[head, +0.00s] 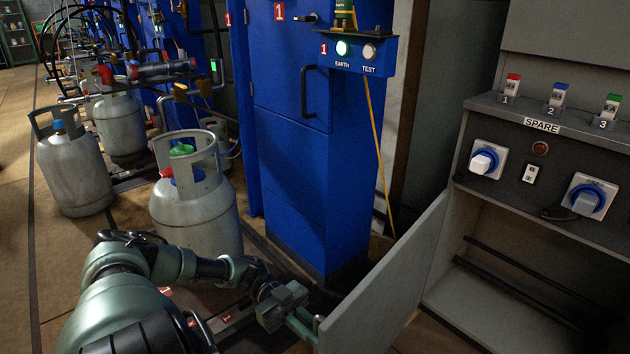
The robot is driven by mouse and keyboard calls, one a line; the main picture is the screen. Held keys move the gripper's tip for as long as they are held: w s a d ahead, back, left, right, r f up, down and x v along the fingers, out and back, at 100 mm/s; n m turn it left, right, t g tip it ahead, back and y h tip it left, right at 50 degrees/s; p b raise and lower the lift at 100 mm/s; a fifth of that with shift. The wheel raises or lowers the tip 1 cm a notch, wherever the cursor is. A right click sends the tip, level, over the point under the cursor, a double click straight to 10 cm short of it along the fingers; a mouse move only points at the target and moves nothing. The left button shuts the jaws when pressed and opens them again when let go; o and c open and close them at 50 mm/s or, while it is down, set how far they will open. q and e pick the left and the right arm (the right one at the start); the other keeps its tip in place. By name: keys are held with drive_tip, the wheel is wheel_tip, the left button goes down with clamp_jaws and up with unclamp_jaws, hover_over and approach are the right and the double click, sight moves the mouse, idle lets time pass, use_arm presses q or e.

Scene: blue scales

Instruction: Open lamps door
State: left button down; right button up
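A flat grey door panel (385,285) stands upright at the lower middle-right, swung out from the front of the grey cabinet (520,215). The cabinet's lower compartment is open to view, with dark horizontal bars inside. My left gripper (308,328) is at the free left edge of the door, with its green fingers close against that edge. Part of the fingers is hidden by the panel and the frame edge, so I cannot tell whether they grip it. My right gripper is not in view. No lettering shows on the door.
A blue locker (312,160) with a dark handle stands behind the door. Grey gas cylinders (195,215) (75,170) stand behind my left arm. Sockets with blue rings (488,158) (590,195) sit on the cabinet's upper panel. Brown floor is clear at the far left.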

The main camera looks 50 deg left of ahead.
use_arm(q)
drive_tip(key=shift+s+a+f, duration=0.15)
drive_tip(key=shift+a, duration=0.2)
drive_tip(key=c, duration=1.5)
unclamp_jaws()
drive_tip(key=shift+a, duration=0.1)
drive_tip(key=a, duration=0.7)
drive_tip(key=shift+s+a, duration=0.3)
drive_tip(key=shift+s, duration=0.05)
